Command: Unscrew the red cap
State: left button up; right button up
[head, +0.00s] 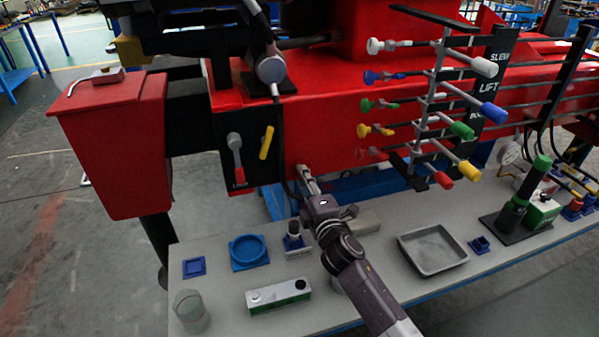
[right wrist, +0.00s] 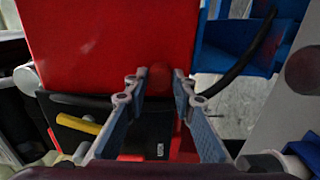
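The red cap (right wrist: 160,73) shows in the right wrist view as a small, darker red round shape against the red crane body (right wrist: 95,45). My right gripper (right wrist: 160,88) has its two fingertips on either side of the cap, with what look like narrow gaps. Its fingers stand apart, so it looks open; contact with the cap cannot be made out. In the head view my right gripper (head: 303,172) reaches the lower front of the red crane body (head: 325,115), right of the black lever panel (head: 254,160). The cap cannot be made out there. My left gripper is not in view.
Coloured levers (head: 440,120) stick out at the right. A yellow lever (right wrist: 78,124) is beside my right gripper.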

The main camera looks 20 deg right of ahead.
grip_shut()
jog(key=shift+s, duration=0.1)
jog(key=shift+n+p, duration=0.4)
jog(key=shift+n, duration=2.2)
jog(key=shift+s+d+n+p, duration=0.1)
jog(key=shift+s+n+p, duration=0.8)
jog(key=shift+s+n, duration=1.15)
